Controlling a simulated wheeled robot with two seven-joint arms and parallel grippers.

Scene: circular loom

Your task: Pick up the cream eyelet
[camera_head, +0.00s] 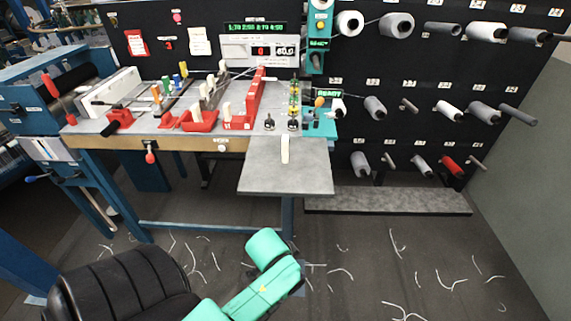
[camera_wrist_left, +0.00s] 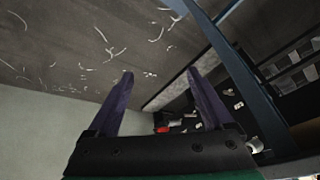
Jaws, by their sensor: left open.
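A small cream upright piece (camera_head: 285,149) stands on the grey side shelf (camera_head: 300,182) in front of the bench; it may be the cream eyelet, but it is too small to see a hole. Other cream pieces stand on the bench, among them one in a red holder (camera_head: 227,109) and one farther left (camera_head: 196,110). My left gripper (camera_wrist_left: 158,75) is open and empty in the left wrist view, its dark fingers well apart over a view of floor and wall. No cream piece is recognisable between the fingers. My right gripper is not in view.
The bench (camera_head: 185,142) carries red holders and coloured pegs. A black board (camera_head: 420,65) with grey and white spools and a red spool (camera_head: 451,165) stands at the right. A green arm link of mine is below the shelf. White thread scraps lie on the floor.

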